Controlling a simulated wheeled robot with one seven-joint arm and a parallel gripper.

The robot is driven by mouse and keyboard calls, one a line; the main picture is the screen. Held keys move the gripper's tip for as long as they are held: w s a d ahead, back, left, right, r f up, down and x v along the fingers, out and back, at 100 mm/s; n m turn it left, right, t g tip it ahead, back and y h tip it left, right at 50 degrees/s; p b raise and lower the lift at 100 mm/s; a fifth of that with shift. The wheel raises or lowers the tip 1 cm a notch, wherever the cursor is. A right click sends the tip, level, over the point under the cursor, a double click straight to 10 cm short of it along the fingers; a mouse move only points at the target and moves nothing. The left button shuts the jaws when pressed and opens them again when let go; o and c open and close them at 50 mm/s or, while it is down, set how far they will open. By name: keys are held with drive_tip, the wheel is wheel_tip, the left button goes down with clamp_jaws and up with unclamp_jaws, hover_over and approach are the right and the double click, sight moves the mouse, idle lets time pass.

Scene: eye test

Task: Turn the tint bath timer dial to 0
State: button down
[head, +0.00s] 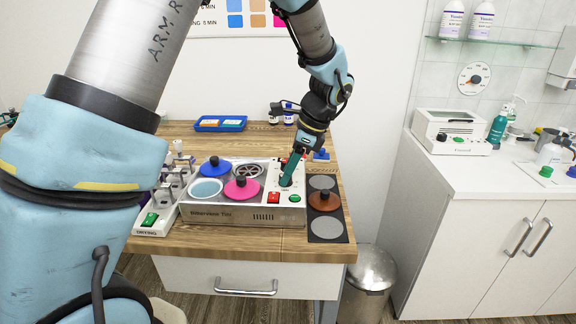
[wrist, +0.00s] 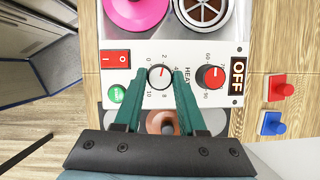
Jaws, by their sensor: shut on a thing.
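The tint bath (head: 230,217) is a metal box on the wooden bench in the head view, with a pale control panel on its right. The timer dial (wrist: 160,76) is a small round knob with a red mark, ringed by numbers from 0 to 10 in the wrist view. I cannot read its setting surely. My gripper (wrist: 159,74) has its two teal fingers on either side of this dial, shut on it. In the head view my gripper (head: 286,184) reaches down onto the panel and hides the dial.
Beside the dial are a red HEAT knob (wrist: 212,77), a red switch (wrist: 115,59), a green button (wrist: 116,93) and an OFF sign (wrist: 237,75). Pink (head: 242,188) and blue (head: 215,166) lids sit on the bath. A dark strip (head: 326,229) with discs lies to its right.

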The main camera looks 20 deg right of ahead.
drive_tip(key=n+g+p, duration=0.1)
drive_tip(key=n, duration=0.1)
drive_tip(key=n+g+p, duration=0.1)
drive_tip(key=n, duration=0.2)
drive_tip(key=shift+w+r+n+y, duration=0.1)
drive_tip(key=shift+w+n+y, duration=0.1)
drive_tip(key=shift+n+y, duration=0.1)
drive_tip(key=shift+n+g+p, duration=0.45)
drive_tip(key=shift+n+g, duration=0.35)
drive_tip(key=shift+n, duration=1.1)
drive_tip(key=shift+c, duration=2.4)
unclamp_jaws()
drive_tip(key=b+v, duration=0.2)
drive_tip(key=v, duration=0.8)
drive_tip(key=shift+w+r+b, duration=0.2)
drive_tip(key=shift+r+b, duration=0.1)
drive_tip(key=shift+b, duration=0.1)
